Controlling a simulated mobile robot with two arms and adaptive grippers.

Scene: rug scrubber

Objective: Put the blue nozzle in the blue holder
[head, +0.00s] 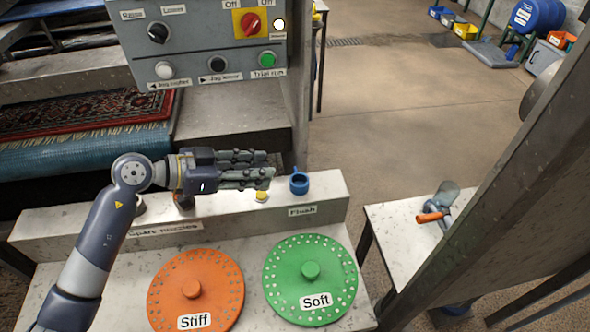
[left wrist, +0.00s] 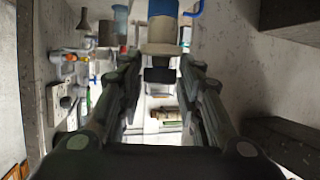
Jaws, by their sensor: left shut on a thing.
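My left gripper (head: 268,166) reaches in from the left above the ledge, its fingers pointing right. It is shut on a blue and cream piece with a black end, the blue nozzle (left wrist: 163,32), seen between the fingertips in the left wrist view. In the head view the fingers mostly hide it. The blue holder (head: 299,184) is a small ring-shaped cup on the ledge above the "Flush" label, just right of and below the fingertips. A small yellow and white piece (head: 261,196) shows below the fingertips; I cannot tell if it belongs to the nozzle. My right gripper is out of view.
The ledge (head: 225,211) also bears a "Spare nozzles" label. An orange "Stiff" disc (head: 196,290) and a green "Soft" disc (head: 310,279) lie in front. A control panel (head: 205,40) hangs behind. A side table (head: 400,240) with an orange-handled tool stands right.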

